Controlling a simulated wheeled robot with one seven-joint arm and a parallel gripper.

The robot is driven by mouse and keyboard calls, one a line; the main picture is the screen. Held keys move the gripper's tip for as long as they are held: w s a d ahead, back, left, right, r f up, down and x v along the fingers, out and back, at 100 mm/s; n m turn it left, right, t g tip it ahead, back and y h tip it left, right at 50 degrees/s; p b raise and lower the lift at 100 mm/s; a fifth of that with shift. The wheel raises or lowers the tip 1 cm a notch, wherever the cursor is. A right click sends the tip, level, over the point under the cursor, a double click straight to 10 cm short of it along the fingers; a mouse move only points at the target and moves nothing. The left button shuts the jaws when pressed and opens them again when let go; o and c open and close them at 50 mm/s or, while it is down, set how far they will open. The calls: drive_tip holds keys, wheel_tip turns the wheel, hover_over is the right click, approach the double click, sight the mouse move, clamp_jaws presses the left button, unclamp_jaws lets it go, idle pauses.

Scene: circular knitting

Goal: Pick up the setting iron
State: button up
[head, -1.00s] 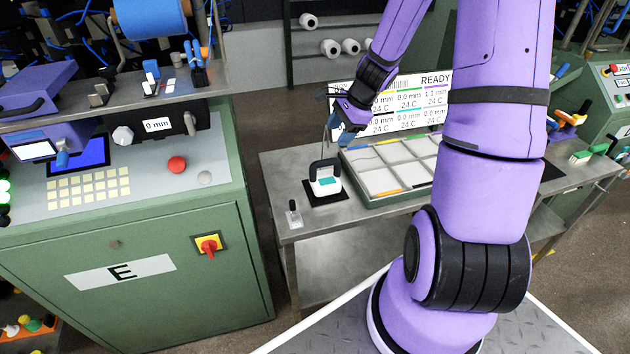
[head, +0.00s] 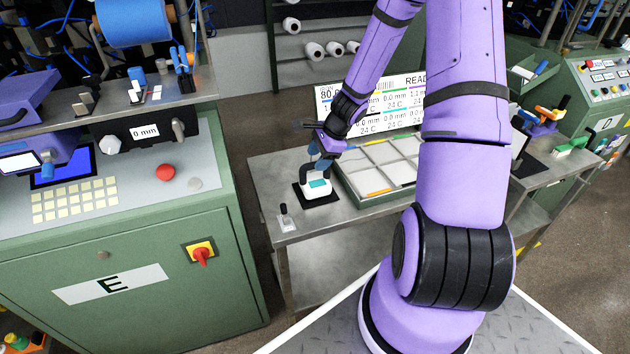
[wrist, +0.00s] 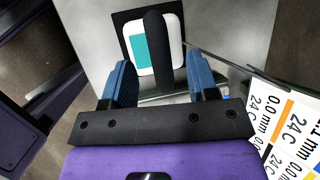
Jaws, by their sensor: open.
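The setting iron (head: 316,187) is a small white block with a teal patch and a black arched handle. It stands on a black pad (head: 331,197) at the left end of the metal table. In the wrist view the iron (wrist: 171,71) lies just ahead of the fingers, its handle (wrist: 157,48) running lengthwise between them. My gripper (head: 321,161) is open above the iron; its two blue fingers (wrist: 162,82) show in the wrist view, one on each side of the handle and apart from it. In the head view the fingers partly hide the handle.
A compartment tray (head: 345,187) stands right of the iron, with a display board (head: 395,115) behind it. A small black-handled object (head: 285,216) stands near the table's front left corner. A green machine marked E (head: 140,260) is to the left.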

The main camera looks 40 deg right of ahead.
sight(315, 177)
drive_tip(key=shift+x, duration=1.95)
drive_tip(key=shift+d, duration=0.2)
drive_tip(key=shift+c, duration=0.3)
clamp_jaws()
